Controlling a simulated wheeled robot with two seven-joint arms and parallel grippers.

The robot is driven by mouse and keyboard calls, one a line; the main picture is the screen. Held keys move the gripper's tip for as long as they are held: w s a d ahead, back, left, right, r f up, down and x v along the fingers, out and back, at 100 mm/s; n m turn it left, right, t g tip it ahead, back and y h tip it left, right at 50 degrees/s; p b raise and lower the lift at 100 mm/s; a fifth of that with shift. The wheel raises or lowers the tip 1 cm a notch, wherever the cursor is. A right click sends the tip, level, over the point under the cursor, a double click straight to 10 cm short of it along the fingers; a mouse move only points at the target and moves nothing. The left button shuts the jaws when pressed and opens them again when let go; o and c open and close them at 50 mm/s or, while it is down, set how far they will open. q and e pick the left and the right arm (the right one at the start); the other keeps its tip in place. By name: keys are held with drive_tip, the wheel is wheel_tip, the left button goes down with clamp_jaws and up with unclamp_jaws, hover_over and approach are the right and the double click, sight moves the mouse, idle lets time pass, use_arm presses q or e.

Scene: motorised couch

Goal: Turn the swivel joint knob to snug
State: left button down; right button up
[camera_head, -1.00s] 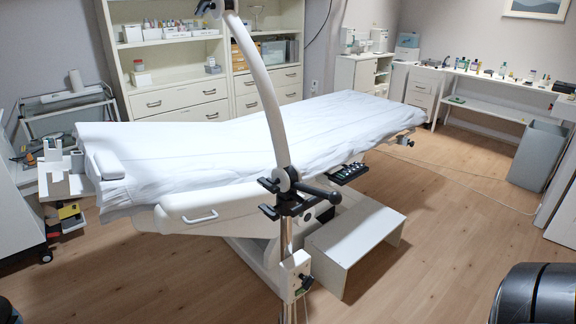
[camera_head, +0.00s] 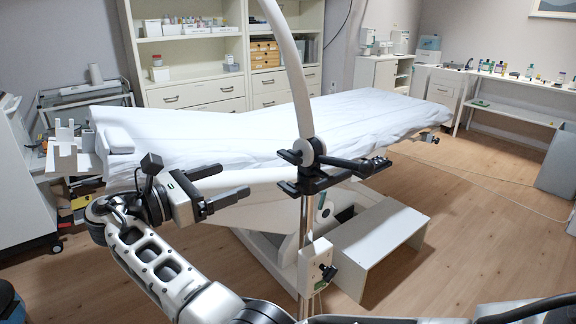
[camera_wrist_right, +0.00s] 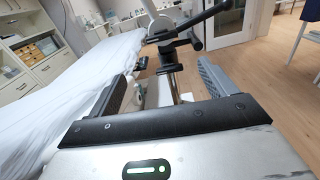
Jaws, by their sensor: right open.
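Lower on the post, a white box carries a small dark knob (camera_head: 328,272). My right gripper (camera_head: 235,181) is open and empty, left of the post and apart from it, its fingers pointing right. In the right wrist view the joint (camera_wrist_right: 164,22) and bar handle (camera_wrist_right: 212,13) are ahead, beyond the open fingers. My left gripper is not in view.
The white-covered couch (camera_head: 240,135) lies behind the post and gripper. A white step (camera_head: 375,240) stands on the floor right of the post. Shelves with drawers (camera_head: 195,90) line the back wall.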

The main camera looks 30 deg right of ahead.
sight(285, 156)
drive_tip(key=shift+g, duration=0.3)
drive_tip(key=d, duration=0.5)
drive_tip(key=d+p, duration=0.1)
drive_tip(key=d, duration=0.4)
drive_tip(key=w+d+r+p, duration=0.1)
drive_tip(key=d, duration=0.4)
drive_tip(key=shift+d, duration=0.3)
drive_tip(key=c, duration=1)
